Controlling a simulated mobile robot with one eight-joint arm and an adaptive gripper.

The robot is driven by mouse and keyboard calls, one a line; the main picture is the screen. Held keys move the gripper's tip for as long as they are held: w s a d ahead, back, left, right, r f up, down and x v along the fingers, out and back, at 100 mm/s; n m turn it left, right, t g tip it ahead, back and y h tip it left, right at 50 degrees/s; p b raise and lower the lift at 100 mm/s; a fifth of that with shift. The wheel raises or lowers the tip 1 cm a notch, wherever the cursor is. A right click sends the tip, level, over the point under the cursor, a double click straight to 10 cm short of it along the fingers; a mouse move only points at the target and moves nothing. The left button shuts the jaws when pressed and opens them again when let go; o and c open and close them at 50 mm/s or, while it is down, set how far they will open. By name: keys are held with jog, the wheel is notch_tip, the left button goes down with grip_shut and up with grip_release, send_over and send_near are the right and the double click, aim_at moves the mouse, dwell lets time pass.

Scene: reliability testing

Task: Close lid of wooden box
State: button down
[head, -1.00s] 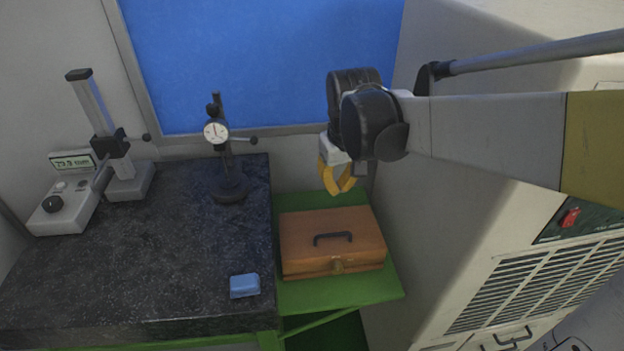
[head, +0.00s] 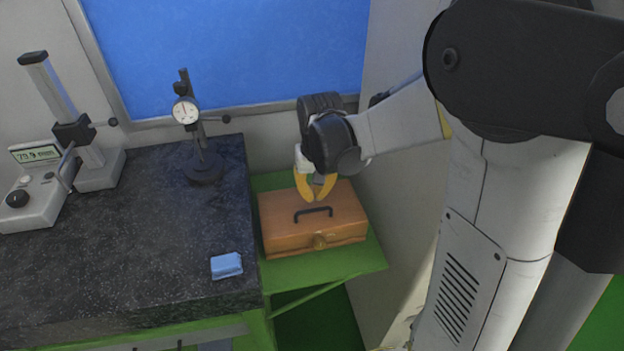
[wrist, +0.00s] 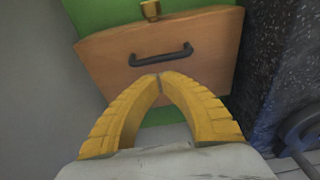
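The wooden box (head: 285,220) is orange-brown and sits on a green shelf. Its lid (head: 340,208) lies flat over the box and looks down, with no clear gap at the front. A black handle (head: 313,211) is on top of the lid and a brass latch (head: 320,241) is at the front. My gripper (head: 315,199) is over the back part of the lid, behind the handle. In the wrist view its yellow fingers (wrist: 159,77) meet at the tips with nothing between them, close to the handle (wrist: 160,55). I cannot tell whether they touch the lid.
A dark granite table (head: 120,240) stands left of the box, with a blue block (head: 227,265), a dial gauge stand (head: 203,165) and a height gauge (head: 90,150) on it. The green shelf (head: 340,262) has free room in front of the box. A wall is behind.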

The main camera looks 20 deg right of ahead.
jog(key=shift+s+a+f, duration=0.1)
jog(key=shift+s+f, duration=0.2)
jog(key=shift+f, duration=0.1)
jog(key=shift+s+a+f+b, duration=0.15)
jog(key=shift+s+f+b, duration=0.7)
jog(key=shift+f, duration=0.2)
jog(key=shift+r, duration=0.2)
jog(key=r+p, duration=0.1)
jog(key=w+r+p, duration=0.1)
jog(key=r, duration=0.1)
jog(key=w+r+p, duration=0.1)
jog(key=r, duration=0.1)
jog(key=shift+w+d+r, duration=0.1)
jog(key=shift+d+r, duration=0.05)
jog(key=shift+d, duration=0.1)
notch_tip(320, 180, up, 8)
jog(key=s+p, duration=0.2)
jog(key=s+a+f+n+t+b, duration=0.1)
jog(key=s+a+f+t+b, duration=0.1)
jog(key=s+f+b, duration=0.3)
jog(key=s+a+f+n+t+b, duration=0.1)
jog(key=s+a+f+t+b, duration=0.2)
jog(key=s+f+b, duration=0.2)
jog(key=s+b, duration=0.2)
jog(key=b, duration=0.2)
jog(key=shift+f+t, duration=0.35)
jog(key=shift+t, duration=0.05)
